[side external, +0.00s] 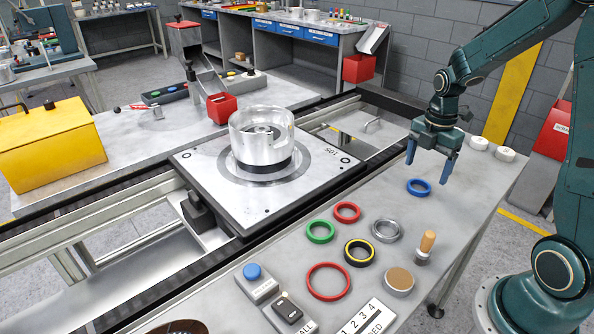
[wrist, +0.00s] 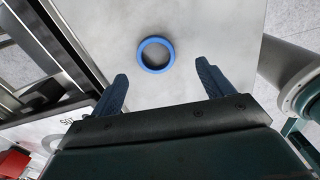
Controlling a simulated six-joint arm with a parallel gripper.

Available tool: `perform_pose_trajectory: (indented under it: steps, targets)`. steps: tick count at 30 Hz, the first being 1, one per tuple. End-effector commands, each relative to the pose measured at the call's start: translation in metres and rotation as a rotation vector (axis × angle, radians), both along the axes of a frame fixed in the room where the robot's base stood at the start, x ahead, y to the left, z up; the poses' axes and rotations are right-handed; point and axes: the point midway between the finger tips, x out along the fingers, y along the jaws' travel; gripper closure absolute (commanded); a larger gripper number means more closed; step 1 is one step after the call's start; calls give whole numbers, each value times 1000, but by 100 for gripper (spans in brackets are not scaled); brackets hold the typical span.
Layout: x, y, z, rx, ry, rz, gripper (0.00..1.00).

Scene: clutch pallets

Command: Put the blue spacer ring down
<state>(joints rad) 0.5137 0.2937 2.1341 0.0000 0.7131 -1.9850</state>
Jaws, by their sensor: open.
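The blue spacer ring (side external: 419,187) lies flat on the grey bench top, apart from the other rings. It also shows in the wrist view (wrist: 155,54), beyond my fingertips and between their lines, with bare bench around it. My gripper (side external: 428,169) is open and empty, its two blue fingers pointing down above and around the ring's place on the bench. In the wrist view the fingers (wrist: 164,82) stand wide apart, with nothing between them. Neither finger appears to touch the ring.
Left of the blue ring lie a red ring (side external: 347,212), green ring (side external: 320,232), metal ring (side external: 386,230), black-yellow ring (side external: 347,254) and larger red ring (side external: 311,281). A wooden-handled tool (side external: 426,244) stands nearby. The pallet (side external: 200,165) carries a metal housing (side external: 262,140).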

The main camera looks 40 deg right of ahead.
Motion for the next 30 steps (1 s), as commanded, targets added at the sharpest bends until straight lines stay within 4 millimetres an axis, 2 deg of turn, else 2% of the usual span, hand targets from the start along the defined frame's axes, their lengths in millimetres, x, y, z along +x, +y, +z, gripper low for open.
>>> perform_pose_trajectory:
  steps: [5, 19, 30]
  targets:
    - [1, 0, -5, 1, 3, 0, 20]
    - [6, -1, -48, 2, 4, 0, 20]
    - [6, -2, -52, 0, 0, 0, 20]
